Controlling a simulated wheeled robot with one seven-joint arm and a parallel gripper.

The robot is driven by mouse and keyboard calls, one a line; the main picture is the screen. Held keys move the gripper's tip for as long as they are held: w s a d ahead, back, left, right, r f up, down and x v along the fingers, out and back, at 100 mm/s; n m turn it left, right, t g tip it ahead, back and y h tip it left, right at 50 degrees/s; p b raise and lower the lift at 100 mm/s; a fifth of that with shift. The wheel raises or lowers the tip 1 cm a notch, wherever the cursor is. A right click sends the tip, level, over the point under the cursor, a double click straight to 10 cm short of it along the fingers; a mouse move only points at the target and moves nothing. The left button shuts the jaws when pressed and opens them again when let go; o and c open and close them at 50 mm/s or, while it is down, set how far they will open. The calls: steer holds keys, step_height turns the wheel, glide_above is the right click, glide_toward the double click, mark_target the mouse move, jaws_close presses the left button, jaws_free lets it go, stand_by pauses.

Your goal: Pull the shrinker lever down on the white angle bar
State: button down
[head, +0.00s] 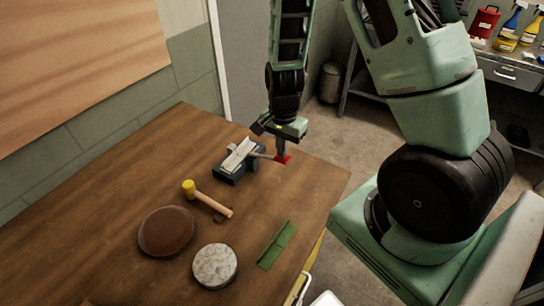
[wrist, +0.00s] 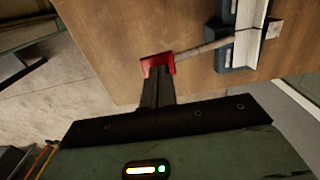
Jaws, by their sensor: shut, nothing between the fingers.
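The shrinker (head: 231,172) is a dark blue-grey block near the table's far right edge. The white angle bar (head: 238,155) lies in its jaws; it also shows at the upper right of the wrist view (wrist: 251,32). The shrinker lever is a thin grey rod (wrist: 203,48) with a red grip (head: 282,160) at its end. The lever sticks out to the right from the shrinker. My gripper (head: 281,153) is shut with its fingertips at the red grip. In the wrist view the fingers (wrist: 157,78) overlap the grip; I cannot tell whether they touch it.
A yellow-headed mallet (head: 210,200), a brown round pad (head: 166,231), a pale round block (head: 215,265) and a green strip (head: 277,245) lie on the wooden table (head: 120,180). The table's right edge is close to the lever. Open floor lies beyond it.

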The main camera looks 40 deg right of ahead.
mark_target(281, 159)
steer(key=shift+f+b, duration=2.2)
steer(key=shift+f, duration=0.7)
steer(key=shift+w+r, duration=0.1)
step_height(281, 159, up, 11)
steer(key=p, duration=1)
steer(key=shift+r, duration=0.1)
